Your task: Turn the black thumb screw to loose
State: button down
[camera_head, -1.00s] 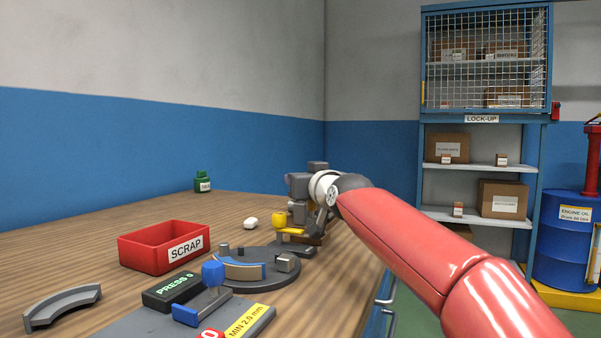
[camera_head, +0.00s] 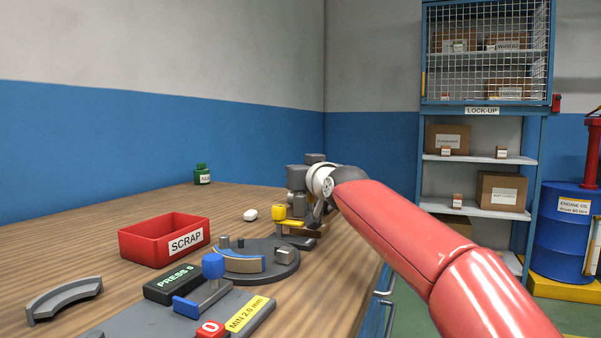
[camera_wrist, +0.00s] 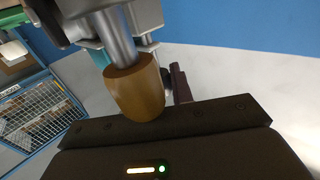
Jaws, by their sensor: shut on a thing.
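My gripper (camera_head: 309,212) is at the small grey stand (camera_head: 297,178) at the far end of the bench. In the wrist view its dark body (camera_wrist: 180,148) with a lit strip fills the bottom. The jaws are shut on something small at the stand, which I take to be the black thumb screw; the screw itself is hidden. A yellow knob (camera_head: 278,212) is just left of the gripper. In the wrist view a tan cylinder (camera_wrist: 135,90) on a bright metal rod stands close in front of the gripper body.
A round grey fixture (camera_head: 284,268) with a curved blue-edged part, a blue-knobbed press (camera_head: 213,268) and a red SCRAP bin (camera_head: 143,247) stand nearer. A loose grey arc (camera_head: 63,297) lies at left. A small white object (camera_head: 250,213) lies beyond the fixture.

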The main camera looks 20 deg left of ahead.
jog(key=shift+w+d+f+n+g+y, duration=0.1)
jog(key=shift+n+g+y, duration=0.4)
jog(key=shift+y, duration=0.1)
jog(key=shift+n+g+y+b, duration=0.4)
jog(key=shift+n+g+y, duration=0.55)
jog(key=shift+g, duration=0.35)
jog(key=n+g+y+p, duration=0.1)
jog(key=n+g+p, duration=0.1)
jog(key=g, duration=0.1)
jog(key=shift+r+y, duration=0.35)
jog(key=n+g+p, duration=0.2)
jog(key=p, duration=0.1)
jog(key=n+g+y+p, duration=0.1)
jog(key=g+p, duration=0.2)
jog(key=shift+r+n, duration=0.2)
jog(key=shift+n, duration=0.15)
jog(key=n+g+p, duration=0.1)
jog(key=g+p, duration=0.2)
jog(key=shift+f+n, duration=0.25)
jog(key=shift+n, duration=0.15)
jog(key=shift+g, duration=0.3)
jog(key=shift+f+n+p, duration=0.2)
jog(key=shift+n+p, duration=0.1)
jog(key=shift+p, duration=0.05)
jog(key=c, duration=1.3)
grip_release()
